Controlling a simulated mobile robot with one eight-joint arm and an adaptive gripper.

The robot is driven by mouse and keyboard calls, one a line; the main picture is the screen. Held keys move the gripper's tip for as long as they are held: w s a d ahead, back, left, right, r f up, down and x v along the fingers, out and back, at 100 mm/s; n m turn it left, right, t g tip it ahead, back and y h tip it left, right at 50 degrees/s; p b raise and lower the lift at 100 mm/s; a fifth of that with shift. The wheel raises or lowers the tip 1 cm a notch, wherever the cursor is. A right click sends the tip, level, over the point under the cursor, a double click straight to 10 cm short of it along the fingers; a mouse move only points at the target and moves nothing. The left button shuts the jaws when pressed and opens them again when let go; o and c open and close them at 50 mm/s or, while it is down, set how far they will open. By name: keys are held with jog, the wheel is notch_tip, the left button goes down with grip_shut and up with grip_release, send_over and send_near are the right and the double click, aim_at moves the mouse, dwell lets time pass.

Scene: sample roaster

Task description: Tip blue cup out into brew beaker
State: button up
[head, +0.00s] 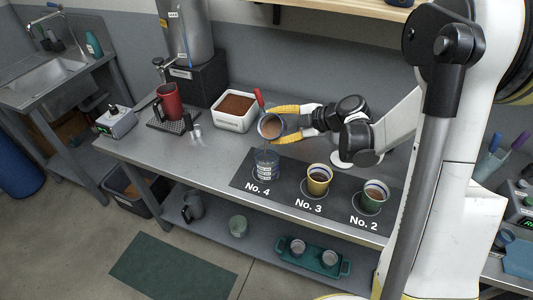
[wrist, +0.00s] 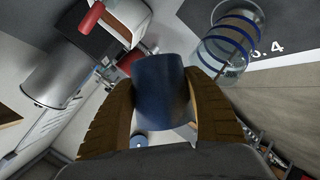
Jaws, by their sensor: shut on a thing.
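My gripper (head: 281,124) has its yellow fingers shut on the sides of the blue cup (head: 271,127). I cannot tell what is in the beaker.
A white bin (head: 233,122) of brown grounds with a red-handled scoop (head: 259,98) is behind. A red mug (head: 169,101) stands further left.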

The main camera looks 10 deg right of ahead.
jog(key=shift+f+n, duration=0.2)
jog(key=shift+n, duration=0.1)
dwell(1.4)
